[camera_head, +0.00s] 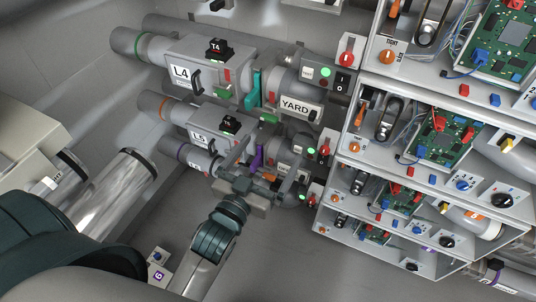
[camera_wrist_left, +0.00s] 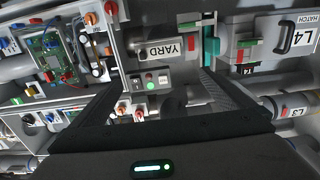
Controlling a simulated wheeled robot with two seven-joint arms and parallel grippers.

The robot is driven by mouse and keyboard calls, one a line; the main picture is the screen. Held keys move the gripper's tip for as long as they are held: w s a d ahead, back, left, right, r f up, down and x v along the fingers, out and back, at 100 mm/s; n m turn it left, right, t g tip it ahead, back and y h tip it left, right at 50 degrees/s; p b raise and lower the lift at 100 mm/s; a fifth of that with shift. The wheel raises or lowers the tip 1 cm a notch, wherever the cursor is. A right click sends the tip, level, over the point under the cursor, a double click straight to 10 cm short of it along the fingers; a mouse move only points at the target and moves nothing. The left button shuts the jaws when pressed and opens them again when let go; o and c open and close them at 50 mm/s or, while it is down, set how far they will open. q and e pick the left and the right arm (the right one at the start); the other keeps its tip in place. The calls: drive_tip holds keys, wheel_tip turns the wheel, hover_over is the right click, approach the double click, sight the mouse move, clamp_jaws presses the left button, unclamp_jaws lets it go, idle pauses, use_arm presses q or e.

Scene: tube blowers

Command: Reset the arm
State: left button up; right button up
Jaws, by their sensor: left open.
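My left gripper (camera_head: 270,156) is in the middle of the head view, in front of the lower tube blowers. Its two fingers are spread apart with nothing held between them. In the left wrist view the open fingers (camera_wrist_left: 160,82) frame a grey control box (camera_wrist_left: 150,80) with a lit green button. The gripper partly hides the lower blowers in the head view, and I cannot tell whether it touches them. My left arm (camera_head: 212,242) reaches up from the lower left. My right gripper is not in view.
The L4 tube blower (camera_head: 205,70) has a YARD label (camera_head: 295,106) and a teal plate (camera_head: 253,91). Stacked panels with circuit boards (camera_head: 445,137) stand close on the right. Bare grey floor (camera_head: 270,250) shows below the gripper.

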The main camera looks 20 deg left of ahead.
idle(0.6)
use_arm(q)
drive_tip(key=s+d+f+m+g, duration=0.1)
drive_tip(key=s+f+g, duration=0.15)
drive_tip(key=f, duration=1.15)
drive_tip(key=s+f+g, duration=0.2)
drive_tip(key=f+g, duration=0.1)
drive_tip(key=f, duration=1.1)
drive_tip(key=s+d+f+m+g, duration=0.1)
drive_tip(key=s+f+g, duration=0.15)
drive_tip(key=f, duration=1.15)
drive_tip(key=s+a+f+g, duration=0.3)
drive_tip(key=s+f+g, duration=0.1)
drive_tip(key=s+f, duration=1.05)
drive_tip(key=s+a+f+g, duration=0.1)
drive_tip(key=s+f, duration=0.3)
drive_tip(key=s, duration=0.3)
drive_tip(key=s+a+f+g, duration=0.2)
drive_tip(key=s+f, duration=0.2)
drive_tip(key=s, duration=0.2)
drive_tip(key=s+a+f+g+b, duration=0.1)
drive_tip(key=s+a+f+g, duration=0.1)
drive_tip(key=s+f, duration=0.2)
drive_tip(key=s, duration=0.3)
drive_tip(key=shift+s+y, duration=0.3)
drive_tip(key=shift+s, duration=0.05)
